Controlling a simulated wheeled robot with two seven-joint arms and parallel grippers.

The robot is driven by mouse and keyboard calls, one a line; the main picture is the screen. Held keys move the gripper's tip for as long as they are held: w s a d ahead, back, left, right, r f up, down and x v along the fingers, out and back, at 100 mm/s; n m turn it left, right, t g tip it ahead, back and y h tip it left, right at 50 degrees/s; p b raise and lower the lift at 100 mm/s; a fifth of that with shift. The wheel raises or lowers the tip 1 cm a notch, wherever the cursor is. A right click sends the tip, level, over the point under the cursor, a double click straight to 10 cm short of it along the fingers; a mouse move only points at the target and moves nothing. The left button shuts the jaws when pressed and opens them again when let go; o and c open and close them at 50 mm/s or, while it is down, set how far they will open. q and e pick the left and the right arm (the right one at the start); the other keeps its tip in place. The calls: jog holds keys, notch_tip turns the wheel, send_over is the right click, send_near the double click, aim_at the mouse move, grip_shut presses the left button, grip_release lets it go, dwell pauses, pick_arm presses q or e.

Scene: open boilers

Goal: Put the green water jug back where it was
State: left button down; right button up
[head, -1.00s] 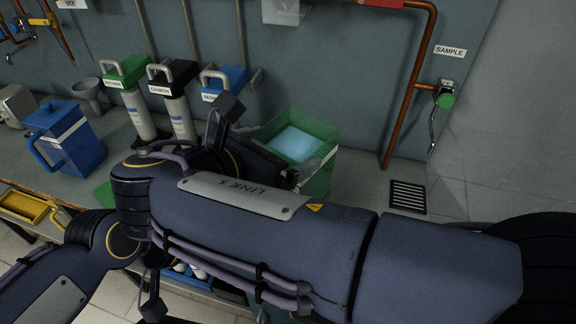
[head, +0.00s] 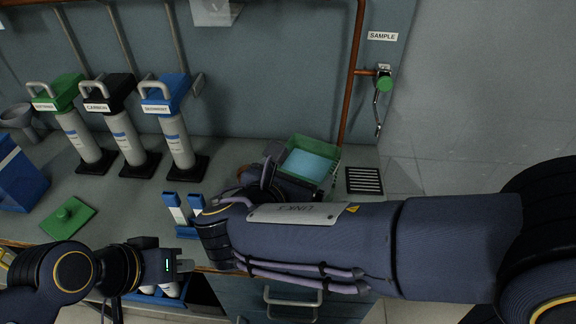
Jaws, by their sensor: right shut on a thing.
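The green water jug (head: 328,150) is open at the top, with pale blue water showing inside. It is at the counter's right part, just left of the drain grate. My right gripper (head: 270,176) is at the jug's left side, shut on it; my own forearm hides its fingers and the jug's lower part. I cannot tell whether the jug's base touches the counter.
Three labelled filter cylinders (head: 126,138) stand at the back left. A blue jug (head: 20,180) is at the left edge. Small blue-and-white test holders (head: 183,212) stand near my right wrist. The drain grate (head: 364,180) and the sample tap (head: 384,82) are at the right.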

jog(key=shift+f, duration=1.45)
jog(key=o, duration=1.1)
jog(key=shift+f, duration=0.15)
jog(key=v, duration=1.2)
jog(key=shift+b, duration=0.35)
